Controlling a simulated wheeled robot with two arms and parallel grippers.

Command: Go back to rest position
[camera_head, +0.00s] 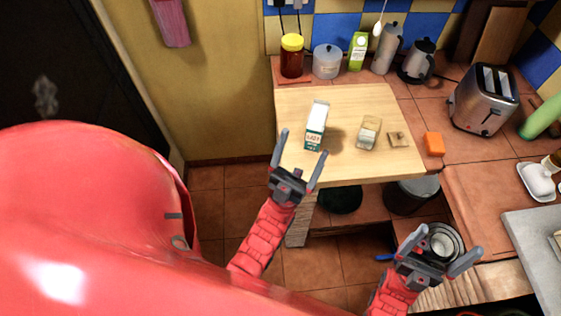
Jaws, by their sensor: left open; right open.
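My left gripper (298,160) is open and empty, with its fingers pointing up the picture. In the picture its fingertips overlap the near left part of the wooden board (350,167), just below a green and white carton (316,126). I cannot tell how high it is above the board. My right gripper (447,243) is open in front of the counter at the lower right. My red body fills the lower left.
An orange block (433,143), a toaster (484,98), a jar (291,57) and a kettle (417,62) stand on the counter. A grey bin (411,194) is below. Tiled floor (207,205) is open at left.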

